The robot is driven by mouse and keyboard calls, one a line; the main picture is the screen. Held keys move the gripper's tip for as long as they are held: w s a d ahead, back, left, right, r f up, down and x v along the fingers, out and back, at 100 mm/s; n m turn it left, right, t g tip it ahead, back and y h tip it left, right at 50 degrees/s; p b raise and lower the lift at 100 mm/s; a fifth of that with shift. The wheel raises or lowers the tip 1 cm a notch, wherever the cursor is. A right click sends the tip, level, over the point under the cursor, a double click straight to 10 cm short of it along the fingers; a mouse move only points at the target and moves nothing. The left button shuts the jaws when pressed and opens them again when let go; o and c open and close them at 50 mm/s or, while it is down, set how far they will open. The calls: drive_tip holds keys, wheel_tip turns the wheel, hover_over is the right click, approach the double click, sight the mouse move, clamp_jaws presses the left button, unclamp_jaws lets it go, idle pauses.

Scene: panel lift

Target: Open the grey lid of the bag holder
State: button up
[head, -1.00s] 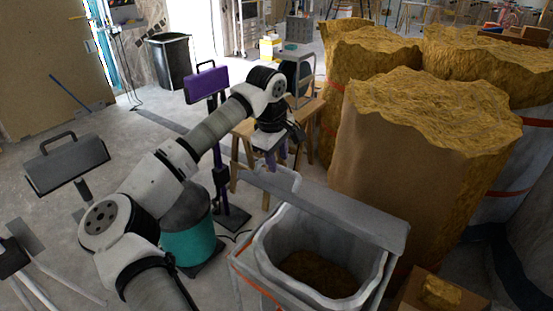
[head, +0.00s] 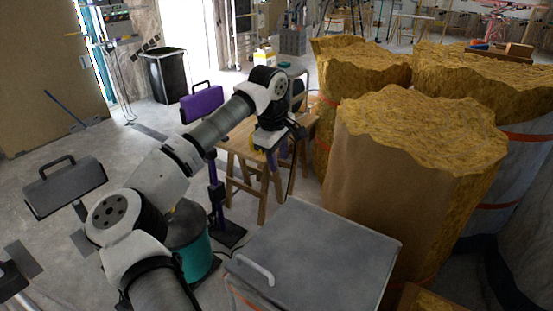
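The bag holder shows at the bottom centre in the head view, with its grey lid (head: 315,250) lying flat over the top. The lid covers the opening, so the inside is hidden. A pale bar handle (head: 254,270) sits at the lid's near left edge. A strip of the holder's side with an orange edge (head: 236,290) shows below it. My gripper (head: 273,160) points down beyond the holder, in front of the wooden trestle table. It is apart from the lid and the handle. Its purple fingers are small and partly hidden, so their opening cannot be made out.
Large rolls of yellow insulation (head: 420,145) stand close behind and right of the holder. A wooden trestle table (head: 245,150) is behind my gripper. A teal-and-black bucket-like thing (head: 192,250) and a purple-headed stand (head: 202,103) are left.

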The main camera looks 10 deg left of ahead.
wheel_tip(320, 180, up, 7)
drive_tip(key=w+d+p, duration=0.1)
drive_tip(key=w+p, duration=0.1)
drive_tip(key=p, duration=0.2)
drive_tip(key=shift+w+f, duration=0.15)
drive_tip(key=shift+w, duration=0.25)
idle(0.5)
